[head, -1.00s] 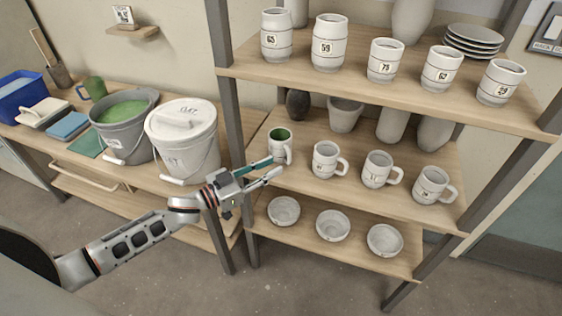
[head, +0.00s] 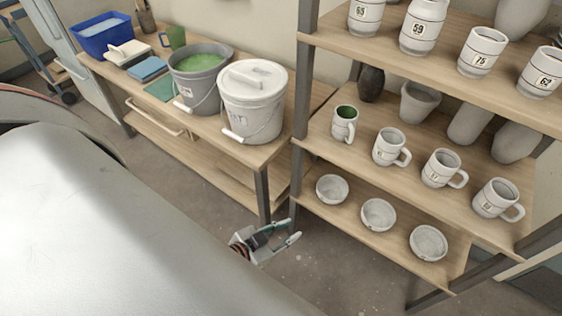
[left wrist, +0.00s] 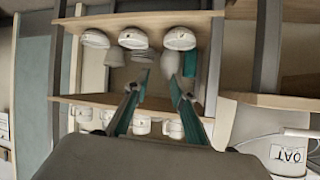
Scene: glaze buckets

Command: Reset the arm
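My left gripper (head: 291,229) is low in the head view, in front of the shelf's left post, over the floor. Its two fingers are apart with nothing between them; they also show apart in the left wrist view (left wrist: 160,78). A mug with green inside (head: 344,130) stands at the left end of the middle shelf, clear of the gripper. A grey bucket of green glaze (head: 190,91) and a white lidded bucket (head: 253,117) stand on the bench. My right gripper is not in view.
The shelf unit (head: 300,185) holds several mugs, numbered cups and small bowls (head: 378,214). The wooden bench (head: 285,145) also carries a blue tub (head: 104,42) and a blue sponge (head: 148,68). The floor around the gripper is clear.

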